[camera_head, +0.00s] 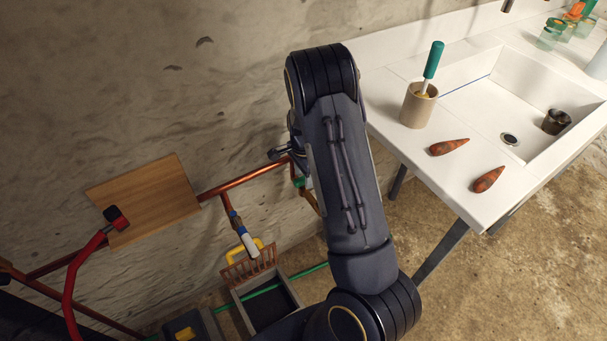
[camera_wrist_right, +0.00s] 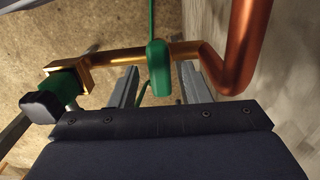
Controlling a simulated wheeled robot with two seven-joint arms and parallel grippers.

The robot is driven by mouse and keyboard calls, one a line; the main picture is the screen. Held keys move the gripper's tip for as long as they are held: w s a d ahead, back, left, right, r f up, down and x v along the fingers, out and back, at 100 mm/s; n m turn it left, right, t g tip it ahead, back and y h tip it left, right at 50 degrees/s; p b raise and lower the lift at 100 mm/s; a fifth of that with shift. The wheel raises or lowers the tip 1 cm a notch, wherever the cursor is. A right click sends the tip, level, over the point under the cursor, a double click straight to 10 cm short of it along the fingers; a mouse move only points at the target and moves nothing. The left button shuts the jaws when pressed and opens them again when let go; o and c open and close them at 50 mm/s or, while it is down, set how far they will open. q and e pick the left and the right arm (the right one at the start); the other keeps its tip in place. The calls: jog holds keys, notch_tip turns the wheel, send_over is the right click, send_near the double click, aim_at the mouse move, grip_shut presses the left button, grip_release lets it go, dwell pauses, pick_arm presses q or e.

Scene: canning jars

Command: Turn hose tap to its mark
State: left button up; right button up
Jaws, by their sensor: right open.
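The hose tap (camera_wrist_right: 125,58) shows in the right wrist view as a brass-coloured body joined to a copper pipe (camera_wrist_right: 250,45). A green handle (camera_wrist_right: 158,68) stands at its middle, and a green and black end piece (camera_wrist_right: 55,95) is at its left. My right gripper (camera_wrist_right: 158,84) is open, its two grey fingers on either side of the green handle. I cannot tell whether they touch it. In the head view the tap (camera_head: 301,183) is mostly hidden behind my right arm, and the right gripper (camera_head: 286,154) shows only in part. I cannot make out the mark. My left gripper is not in view.
The copper pipe runs along the rough wall past a wooden board (camera_head: 150,200). A red hose (camera_head: 78,270) hangs at left. A grey crate (camera_head: 262,300) stands below.

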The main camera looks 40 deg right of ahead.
aim_at(303, 178)
notch_tip(303, 178, up, 8)
jog(key=shift+f+p, duration=0.1)
jog(key=shift+p, duration=0.3)
dwell(0.4)
